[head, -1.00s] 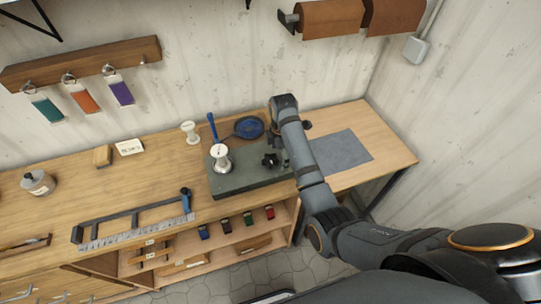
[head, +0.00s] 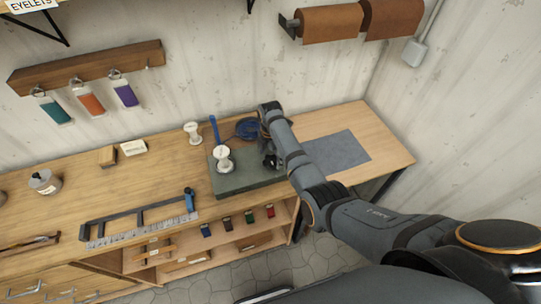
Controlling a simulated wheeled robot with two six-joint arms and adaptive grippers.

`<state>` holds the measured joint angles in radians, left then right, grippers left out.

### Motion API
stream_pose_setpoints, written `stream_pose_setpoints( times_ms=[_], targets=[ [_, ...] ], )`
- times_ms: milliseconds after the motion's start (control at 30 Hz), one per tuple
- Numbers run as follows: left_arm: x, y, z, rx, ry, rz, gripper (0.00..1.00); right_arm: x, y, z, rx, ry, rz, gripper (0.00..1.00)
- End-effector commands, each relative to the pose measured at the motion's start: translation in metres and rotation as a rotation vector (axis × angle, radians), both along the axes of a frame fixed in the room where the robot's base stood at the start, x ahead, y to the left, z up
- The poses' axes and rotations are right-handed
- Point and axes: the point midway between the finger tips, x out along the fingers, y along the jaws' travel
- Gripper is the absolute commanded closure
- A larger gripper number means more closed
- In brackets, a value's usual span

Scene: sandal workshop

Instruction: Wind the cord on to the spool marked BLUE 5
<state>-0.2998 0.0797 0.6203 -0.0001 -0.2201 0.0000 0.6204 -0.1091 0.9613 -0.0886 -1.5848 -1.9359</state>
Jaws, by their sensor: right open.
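A white spool (head: 223,158) stands upright on a dark green board (head: 235,184); its label is too small to read. A second white spool (head: 193,132) stands behind it to the left, on the bench. A coil of blue cord (head: 247,129) lies behind the board, its right side hidden by my right arm. A blue upright handle (head: 214,128) rises at the board's back left. My right gripper (head: 269,161) is dark and open over the board's right part, right of the spool and apart from it. My left gripper is out of view.
A grey mat (head: 337,150) lies bare on the bench's right end. A wooden block (head: 107,156) and white card (head: 133,148) sit further back. Coloured tags hang on the wall.

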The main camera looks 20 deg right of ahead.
Motion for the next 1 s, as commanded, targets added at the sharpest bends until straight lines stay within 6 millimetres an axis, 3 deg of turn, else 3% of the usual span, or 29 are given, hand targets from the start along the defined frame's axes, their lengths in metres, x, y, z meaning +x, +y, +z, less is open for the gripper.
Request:
stream_pose_setpoints(
  times_ms=[333, 700, 1000],
  targets=[
    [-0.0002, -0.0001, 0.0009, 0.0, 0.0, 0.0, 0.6, 0.0001, -0.0003, -0.0057, 0.0, -0.001, -0.001, 0.19],
    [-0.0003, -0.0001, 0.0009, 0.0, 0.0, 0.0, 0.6, -0.0001, -0.0004, -0.0055, 0.0, 0.0, -0.001, 0.69],
    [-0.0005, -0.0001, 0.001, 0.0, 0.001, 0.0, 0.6, 0.0, -0.0004, -0.0054, 0.0, 0.0, -0.036, 0.72]
  ],
)
